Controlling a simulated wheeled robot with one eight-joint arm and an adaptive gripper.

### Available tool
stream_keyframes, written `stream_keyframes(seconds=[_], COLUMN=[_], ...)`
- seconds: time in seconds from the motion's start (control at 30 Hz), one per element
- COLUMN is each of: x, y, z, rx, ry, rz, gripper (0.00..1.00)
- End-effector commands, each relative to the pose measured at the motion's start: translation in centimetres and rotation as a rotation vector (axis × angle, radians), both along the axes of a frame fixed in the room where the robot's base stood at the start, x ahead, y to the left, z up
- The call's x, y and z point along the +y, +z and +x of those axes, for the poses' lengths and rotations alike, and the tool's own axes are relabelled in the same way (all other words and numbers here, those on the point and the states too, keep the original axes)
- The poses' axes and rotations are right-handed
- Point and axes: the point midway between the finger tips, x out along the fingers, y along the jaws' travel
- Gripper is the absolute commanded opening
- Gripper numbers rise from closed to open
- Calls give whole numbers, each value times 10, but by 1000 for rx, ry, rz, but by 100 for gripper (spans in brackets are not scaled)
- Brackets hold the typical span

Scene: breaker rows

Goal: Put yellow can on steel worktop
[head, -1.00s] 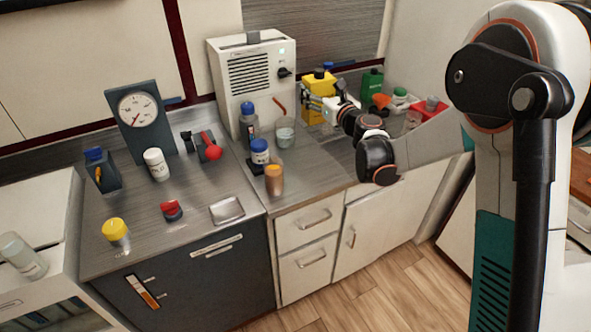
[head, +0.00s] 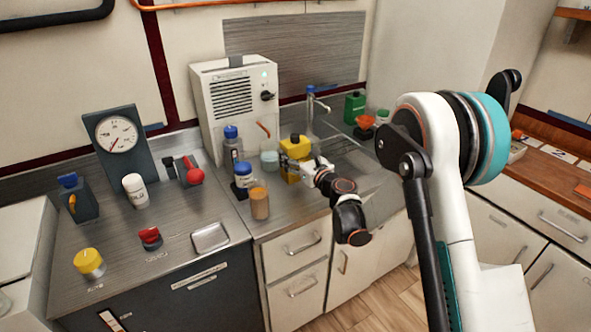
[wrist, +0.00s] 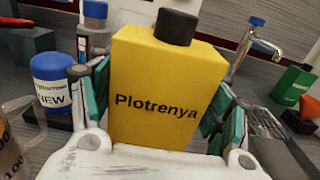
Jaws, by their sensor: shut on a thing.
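The yellow can (head: 296,148) is a boxy yellow container with a black cap, held upright between the fingers. My gripper (wrist: 160,110) is shut on its sides; in the wrist view the can (wrist: 165,85) faces me with the word "Plotrenya". In the head view my gripper (head: 298,168) is over the right counter section, beside the beaker. Whether the can's base touches the surface is hidden. The steel worktop (head: 118,228) spreads in brushed metal over the dark cabinet at left; the counter at right has a similar metal top with a sink.
A blue-lidded jar (head: 243,175), an amber beaker (head: 260,203) and a clear beaker (head: 270,160) stand left of the can. A tap (head: 312,105) and green can (head: 354,107) stand behind right. The worktop carries a gauge (head: 118,140), yellow-lidded jar (head: 89,264) and metal dish (head: 210,237).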

Motion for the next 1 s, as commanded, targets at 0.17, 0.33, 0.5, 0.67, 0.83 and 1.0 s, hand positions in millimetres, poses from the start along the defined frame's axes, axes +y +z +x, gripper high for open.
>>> stream_keyframes(seconds=[0.17,0.33,0.5,0.67,0.83,1.0], x=[0,0,0,0,0,0], y=[-9,-31,-46,-45,-48,-47], z=[0,0,0,0,0,0], rx=[1,1,1,1,1,0], ry=[0,0,0,0,0,0], rz=[1,1,1,1,1,0], gripper=[19,19,19,19,19,91])
